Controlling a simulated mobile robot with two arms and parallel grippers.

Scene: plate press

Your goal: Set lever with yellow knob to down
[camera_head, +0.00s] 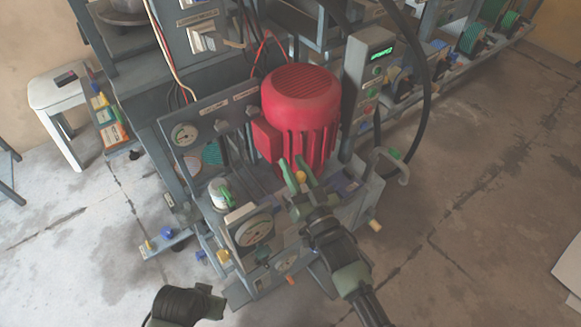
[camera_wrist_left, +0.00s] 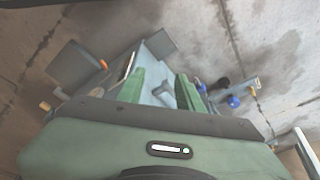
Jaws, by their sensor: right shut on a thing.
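The lever's yellow knob (camera_head: 301,176) is a small rounded knob in front of the red motor in the head view. My right gripper (camera_head: 299,170) reaches in from the lower right, its green fingers on either side of the knob and shut on it. The lever's shaft is mostly hidden by the gripper, so I cannot tell its exact angle. My left gripper (camera_wrist_left: 162,88) is open and empty in the left wrist view, with its two green fingers well apart.
The red motor (camera_head: 300,100) stands just behind the knob. A large dial gauge (camera_head: 254,229) and a green-handled valve (camera_head: 222,194) are to its left. A grey control box (camera_head: 366,80) with a green display is at the right.

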